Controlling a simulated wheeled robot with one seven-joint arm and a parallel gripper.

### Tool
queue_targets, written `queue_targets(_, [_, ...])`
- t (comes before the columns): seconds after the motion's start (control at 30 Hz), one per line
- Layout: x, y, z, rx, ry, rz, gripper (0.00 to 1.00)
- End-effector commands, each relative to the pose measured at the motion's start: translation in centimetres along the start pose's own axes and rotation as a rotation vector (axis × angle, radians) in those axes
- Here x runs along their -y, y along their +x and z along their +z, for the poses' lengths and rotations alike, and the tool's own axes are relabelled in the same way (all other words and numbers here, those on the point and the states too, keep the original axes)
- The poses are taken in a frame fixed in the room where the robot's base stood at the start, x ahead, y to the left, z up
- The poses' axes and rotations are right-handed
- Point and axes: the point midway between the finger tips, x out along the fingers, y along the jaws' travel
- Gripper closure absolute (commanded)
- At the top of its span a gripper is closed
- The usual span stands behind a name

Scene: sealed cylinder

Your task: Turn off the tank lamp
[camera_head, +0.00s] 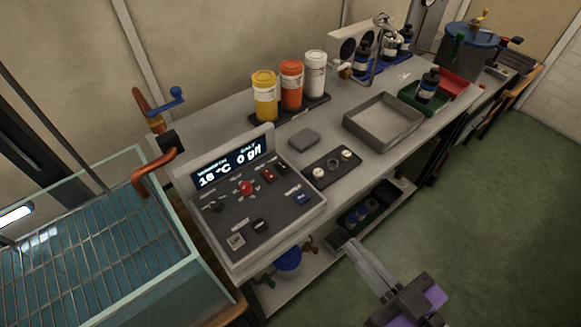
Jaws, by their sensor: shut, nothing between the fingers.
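The glass tank (190,262) with a wire rack inside stands at the lower left. A lit white lamp (15,216) glows at its left edge, partly cut off by the picture. The control panel (285,222) sits on the bench beside the tank. The small labels are unreadable. My gripper (354,247) is shut and empty, in front of the bench, to the right of the panel and apart from it.
The bench holds a small tray with white knobs (332,167), a grey block (304,138), yellow, orange and white jars (291,85), a grey tray (383,122) and bottles in green and red bins (426,97). A lower shelf (300,283) lies below. Green floor (500,220) is free at right.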

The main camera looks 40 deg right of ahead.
Motion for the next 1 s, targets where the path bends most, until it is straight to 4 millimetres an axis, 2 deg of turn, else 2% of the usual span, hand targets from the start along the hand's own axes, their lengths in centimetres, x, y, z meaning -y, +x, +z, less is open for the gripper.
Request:
queue_targets(0.03, [-0.7,1.5,-0.6,-0.031,0.005,0.022,1.0])
queue_targets(0.3, [-4.0,8.0,-2.8,-0.083,0.034,0.107,1.0])
queue_targets(0.7, [-8.1,16.2,-5.7,-0.027,0.05,0.132,1.0])
queue_targets(0.87, [-8.5,18.7,-6.2,0.053,0.034,0.079,1.0])
queue_targets(1.0, [-7.3,19.4,-5.0,0.158,0.011,0.002,1.0])
